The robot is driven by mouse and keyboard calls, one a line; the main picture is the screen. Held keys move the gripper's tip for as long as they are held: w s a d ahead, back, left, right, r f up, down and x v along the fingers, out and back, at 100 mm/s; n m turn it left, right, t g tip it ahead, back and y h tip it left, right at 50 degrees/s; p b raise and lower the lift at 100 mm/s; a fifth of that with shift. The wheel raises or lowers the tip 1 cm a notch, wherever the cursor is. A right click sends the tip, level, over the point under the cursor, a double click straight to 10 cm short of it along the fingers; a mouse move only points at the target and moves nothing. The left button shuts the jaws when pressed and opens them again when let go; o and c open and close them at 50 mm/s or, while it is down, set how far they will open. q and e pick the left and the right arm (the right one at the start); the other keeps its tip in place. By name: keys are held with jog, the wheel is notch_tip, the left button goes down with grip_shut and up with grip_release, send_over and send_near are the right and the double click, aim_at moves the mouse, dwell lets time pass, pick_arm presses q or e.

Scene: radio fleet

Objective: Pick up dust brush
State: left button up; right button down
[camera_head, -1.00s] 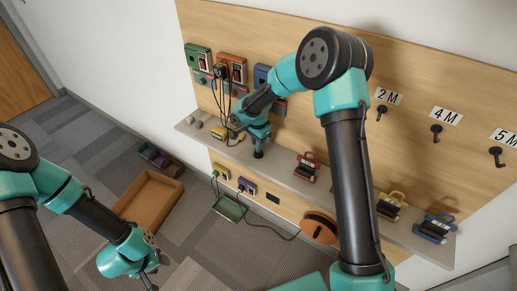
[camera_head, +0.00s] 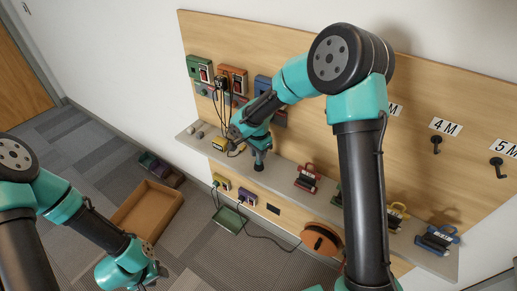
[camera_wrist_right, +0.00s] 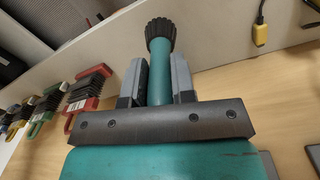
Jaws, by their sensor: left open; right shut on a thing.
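The dust brush (camera_wrist_right: 160,62) has a teal handle and a dark ribbed round head. In the right wrist view it stands between the two fingers of my right gripper (camera_wrist_right: 158,82), which is shut on its handle. In the head view my right gripper (camera_head: 246,142) is over the left part of the grey shelf, and the brush (camera_head: 259,161) points down below it. I cannot tell whether the brush head touches the shelf. My left gripper (camera_head: 152,275) is open and empty, low at the left above the floor.
The grey shelf (camera_head: 284,172) carries a red radio (camera_head: 307,178), a yellow one (camera_head: 397,215) and a blue one (camera_head: 437,240). A yellow plug (camera_head: 221,144) lies left of the brush. Cables hang from the wall boxes (camera_head: 232,78). A brown bin (camera_head: 148,208) is on the floor.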

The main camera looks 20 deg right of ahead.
jog(key=s+a+r, duration=0.1)
jog(key=s+a, duration=0.3)
jog(key=s, duration=0.7)
